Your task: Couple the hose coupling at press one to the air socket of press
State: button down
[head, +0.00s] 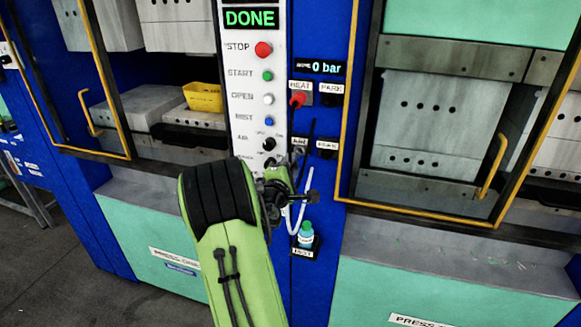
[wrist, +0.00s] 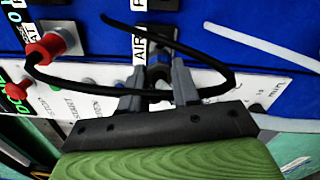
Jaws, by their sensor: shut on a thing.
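My gripper (head: 296,163) is at the panel below the AIR label, its fingers pointing at the panel. In the wrist view its two grey fingers (wrist: 158,88) are shut on a small dark round piece (wrist: 159,74), most likely the hose coupling, mostly hidden between them. The dark air socket plate (wrist: 162,45) beside the AIR label is right in front of the fingertips. I cannot tell whether the coupling touches or sits in the socket. A white hose (head: 289,215) loops below the gripper, and one stretch passes behind it in the wrist view (wrist: 285,124).
A red plug (head: 298,99) sits at the HEAT socket; its black lead (wrist: 90,88) loops around the fingers. The display (head: 320,68) reads 0 bar. Yellow door frames (head: 349,100) flank the panel. A yellow tray (head: 204,97) is inside the left press.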

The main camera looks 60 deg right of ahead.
jog(key=shift+d, duration=0.15)
jog(key=shift+w+d+p, duration=0.1)
jog(key=shift+d+p, duration=0.2)
jog(key=shift+p, duration=0.05)
jog(key=shift+w+d+r+p, duration=0.1)
jog(key=shift+w+d+p, duration=0.05)
jog(key=shift+d+p, duration=0.9)
jog(key=c, duration=0.8)
grip_release()
jog(key=shift+d, duration=0.3)
jog(key=shift+o, duration=0.2)
jog(key=shift+a, duration=0.1)
jog(key=s+a+b, duration=0.2)
jog(key=a+b, duration=0.5)
jog(key=a, duration=0.8)
jog(key=shift+s+a, duration=0.2)
jog(key=shift+a, duration=0.05)
